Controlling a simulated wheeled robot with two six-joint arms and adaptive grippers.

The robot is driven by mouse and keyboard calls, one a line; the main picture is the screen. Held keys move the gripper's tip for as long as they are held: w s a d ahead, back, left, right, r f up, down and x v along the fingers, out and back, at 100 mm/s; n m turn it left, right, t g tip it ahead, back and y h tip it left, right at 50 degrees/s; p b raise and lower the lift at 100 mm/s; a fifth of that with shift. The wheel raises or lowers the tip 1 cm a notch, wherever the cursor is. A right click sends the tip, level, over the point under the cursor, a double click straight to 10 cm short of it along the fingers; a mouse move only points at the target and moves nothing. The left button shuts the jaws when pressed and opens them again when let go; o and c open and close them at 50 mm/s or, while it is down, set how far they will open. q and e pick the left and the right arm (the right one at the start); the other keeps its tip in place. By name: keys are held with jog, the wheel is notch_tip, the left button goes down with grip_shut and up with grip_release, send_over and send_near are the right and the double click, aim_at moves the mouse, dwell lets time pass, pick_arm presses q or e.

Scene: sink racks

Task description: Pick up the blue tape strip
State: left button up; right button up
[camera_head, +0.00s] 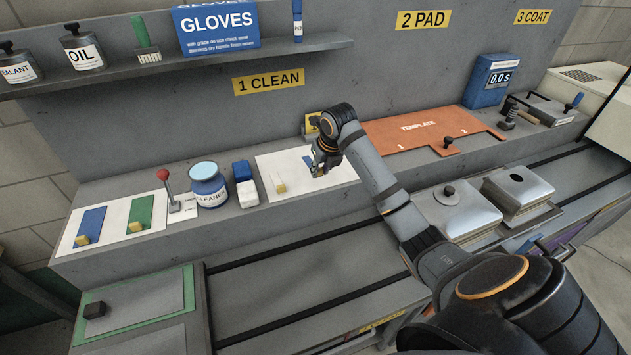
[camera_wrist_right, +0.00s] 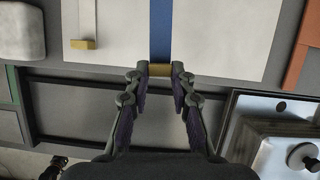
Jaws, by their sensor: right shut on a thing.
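A blue tape strip (camera_head: 308,160) lies on the white card in the middle of the bench. It shows in the right wrist view (camera_wrist_right: 160,35) as a blue band with a yellow tab (camera_wrist_right: 159,70) at its near end. My right gripper (camera_head: 318,171) is over the card's front edge, and its fingertips (camera_wrist_right: 159,72) are shut on the yellow tab. The arm hides part of the strip in the head view. Another blue strip (camera_head: 91,220), also with a yellow tab, lies on the left card. My left gripper is not in view.
A second yellow tab (camera_head: 280,187) sits left of my gripper on the same white card (camera_head: 265,166). An orange template (camera_head: 415,129) lies to the right.

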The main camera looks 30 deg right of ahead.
jog(key=s+d+r+b, duration=0.6)
jog(key=s+r+b, duration=0.2)
jog(key=s+b, duration=0.2)
jog(key=shift+s+d, duration=0.25)
jog(key=shift+s, duration=0.15)
jog(key=shift+r, duration=0.1)
